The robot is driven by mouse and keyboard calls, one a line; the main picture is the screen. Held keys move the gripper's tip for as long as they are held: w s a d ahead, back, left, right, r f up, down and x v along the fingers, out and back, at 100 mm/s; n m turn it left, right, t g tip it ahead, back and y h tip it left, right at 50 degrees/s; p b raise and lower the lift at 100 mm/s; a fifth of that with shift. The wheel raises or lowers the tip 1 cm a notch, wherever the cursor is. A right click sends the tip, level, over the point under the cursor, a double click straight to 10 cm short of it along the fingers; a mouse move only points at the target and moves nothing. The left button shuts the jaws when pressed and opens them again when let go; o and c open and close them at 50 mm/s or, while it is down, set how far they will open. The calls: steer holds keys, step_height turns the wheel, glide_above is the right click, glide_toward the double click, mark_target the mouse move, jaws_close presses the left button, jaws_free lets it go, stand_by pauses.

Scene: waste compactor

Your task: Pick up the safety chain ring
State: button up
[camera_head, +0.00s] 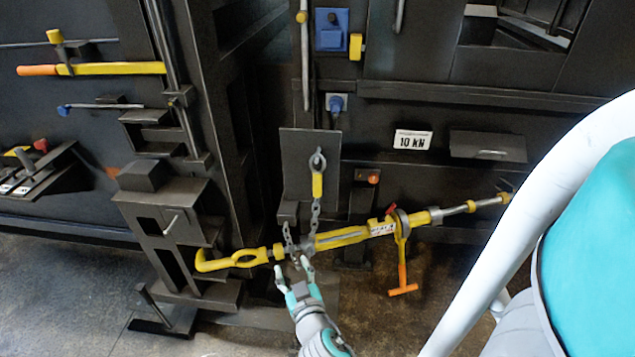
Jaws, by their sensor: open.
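A grey safety chain (315,215) hangs from a plate on the dark machine, with a yellow piece (317,186) near its upper end. A grey ring-like fitting (317,161) shows at the top of the chain. Another short run of chain links (288,238) hangs beside the yellow bar. I cannot tell for certain which part is the safety chain ring. My gripper (293,268) is open, with its fingertips just below the yellow bar and close to the lower links. Whether they touch is too small to tell.
A yellow bar (342,239) with a looped left end slants across in front of the machine. An orange T-handle (402,275) hangs from its right part. A black stepped bracket (165,215) stands at left. Open floor (60,300) lies at lower left.

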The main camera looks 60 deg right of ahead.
mark_target(317, 180)
steer(key=w+d+r+m+g+h, duration=0.2)
steer(key=d+r+m+g+h, duration=0.4)
steer(key=d+r, duration=0.6)
steer(key=shift+m+t, duration=0.3)
steer(key=shift+t, duration=0.2)
steer(key=x, duration=0.4)
steer(key=f+x, duration=0.1)
steer(key=x, duration=0.3)
steer(key=f+x, duration=0.1)
steer(key=x, duration=0.3)
steer(key=shift+s+d, duration=0.1)
steer(key=shift+s, duration=0.15)
jaws_close()
